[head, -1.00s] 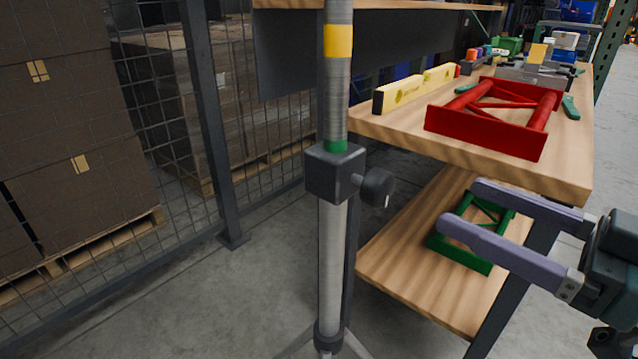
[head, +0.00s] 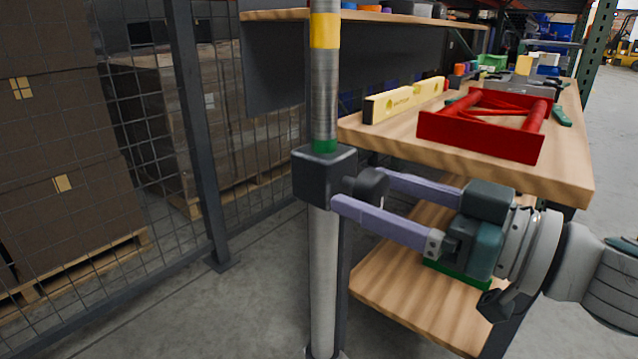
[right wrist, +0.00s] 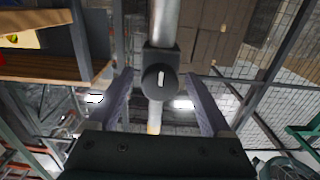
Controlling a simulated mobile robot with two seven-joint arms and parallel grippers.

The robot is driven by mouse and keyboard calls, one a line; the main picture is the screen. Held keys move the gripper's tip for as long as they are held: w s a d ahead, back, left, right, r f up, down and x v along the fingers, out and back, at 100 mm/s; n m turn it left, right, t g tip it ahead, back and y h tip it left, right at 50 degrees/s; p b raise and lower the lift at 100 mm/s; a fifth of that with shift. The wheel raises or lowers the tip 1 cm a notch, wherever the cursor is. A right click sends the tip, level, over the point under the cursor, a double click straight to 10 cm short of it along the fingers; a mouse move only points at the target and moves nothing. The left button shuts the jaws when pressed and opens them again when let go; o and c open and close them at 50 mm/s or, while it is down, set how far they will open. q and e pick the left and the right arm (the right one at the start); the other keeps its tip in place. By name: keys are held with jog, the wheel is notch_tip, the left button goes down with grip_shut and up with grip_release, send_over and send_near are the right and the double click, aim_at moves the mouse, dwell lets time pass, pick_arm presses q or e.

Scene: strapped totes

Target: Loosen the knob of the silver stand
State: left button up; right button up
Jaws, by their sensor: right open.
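The silver stand (head: 323,265) is an upright metal pole with a yellow band and a green band above a dark clamp block (head: 323,176). A black round knob (head: 371,186) sticks out from the block's right side. My right gripper (head: 358,190) is open, with its two purple fingers on either side of the knob. In the right wrist view the knob (right wrist: 160,81), with a white mark on its face, sits between the spread fingers, with a gap on each side. My left gripper is not in view.
A wooden workbench (head: 565,175) stands close behind my right gripper, with a red frame (head: 478,135) and a yellow level (head: 395,102) on top. Its lower shelf (head: 400,290) is below my gripper. A mesh fence (head: 250,120) stands to the left.

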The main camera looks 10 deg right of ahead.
grip_shut()
dwell(0.7)
